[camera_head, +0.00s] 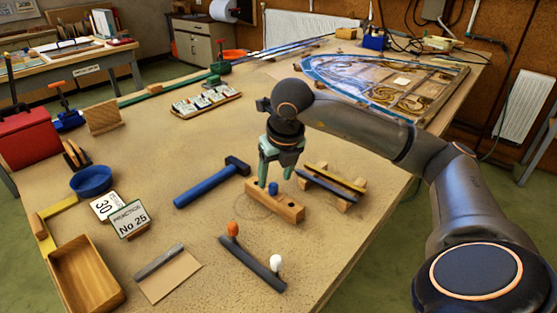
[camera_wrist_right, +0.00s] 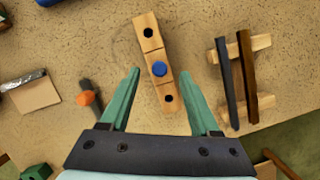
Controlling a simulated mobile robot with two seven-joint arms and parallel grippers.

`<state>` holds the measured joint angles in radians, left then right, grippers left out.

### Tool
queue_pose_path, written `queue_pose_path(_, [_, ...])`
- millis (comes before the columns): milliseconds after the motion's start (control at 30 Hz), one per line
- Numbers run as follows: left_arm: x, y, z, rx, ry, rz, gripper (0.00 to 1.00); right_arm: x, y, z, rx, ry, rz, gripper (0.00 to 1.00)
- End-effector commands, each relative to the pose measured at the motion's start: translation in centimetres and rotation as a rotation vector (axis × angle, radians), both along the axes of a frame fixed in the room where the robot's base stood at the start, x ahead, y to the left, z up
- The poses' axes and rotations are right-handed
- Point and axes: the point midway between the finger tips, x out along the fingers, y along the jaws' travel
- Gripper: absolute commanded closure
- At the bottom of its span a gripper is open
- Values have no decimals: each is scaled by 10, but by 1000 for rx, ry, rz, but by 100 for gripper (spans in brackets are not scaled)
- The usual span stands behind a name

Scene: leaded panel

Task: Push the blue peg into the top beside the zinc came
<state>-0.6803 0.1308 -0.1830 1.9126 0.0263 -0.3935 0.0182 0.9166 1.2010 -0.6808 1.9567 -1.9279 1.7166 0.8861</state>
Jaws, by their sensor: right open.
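The blue peg (camera_head: 273,188) stands upright in the middle of a small wooden block (camera_head: 290,211). In the right wrist view the peg's round top (camera_wrist_right: 159,69) shows between two dark empty holes in the block (camera_wrist_right: 149,37). My right gripper (camera_head: 270,183) points down over the block. Its green fingers (camera_wrist_right: 158,80) are open, one on each side of the block in the wrist view, holding nothing. A dark grey bar (camera_head: 250,262) lies in front, with an orange-headed peg (camera_head: 232,231) and a white-headed peg (camera_head: 276,262) beside it. I cannot tell which strip is the zinc came. My left gripper is out of view.
Two strips (camera_head: 330,184) lie on wooden rests right of the block. A blue hammer (camera_head: 208,183) lies left of it. A leaded panel (camera_head: 395,82) is at the back right. Cards (camera_head: 129,219), a blue bowl (camera_head: 91,180) and a wooden tray (camera_head: 84,276) stand at the left.

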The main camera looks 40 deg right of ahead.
Motion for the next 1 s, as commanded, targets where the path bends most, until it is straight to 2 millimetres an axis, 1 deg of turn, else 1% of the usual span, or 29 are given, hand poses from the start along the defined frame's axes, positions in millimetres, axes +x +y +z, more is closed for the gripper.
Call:
queue_pose_path(33, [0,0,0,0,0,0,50,1,-1,-7,0,4,0,37])
queue_pose_path(100, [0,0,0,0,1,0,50,4,-1,-14,1,2,0,37])
queue_pose_path(200, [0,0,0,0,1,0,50,6,-2,-21,1,1,1,37])
queue_pose_path(333, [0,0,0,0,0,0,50,7,-2,-25,0,1,2,37])
queue_pose_path(567, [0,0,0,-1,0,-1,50,7,-2,-25,1,0,1,37])
queue_pose_path(1000, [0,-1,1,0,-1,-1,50,7,-2,-24,1,0,1,87])
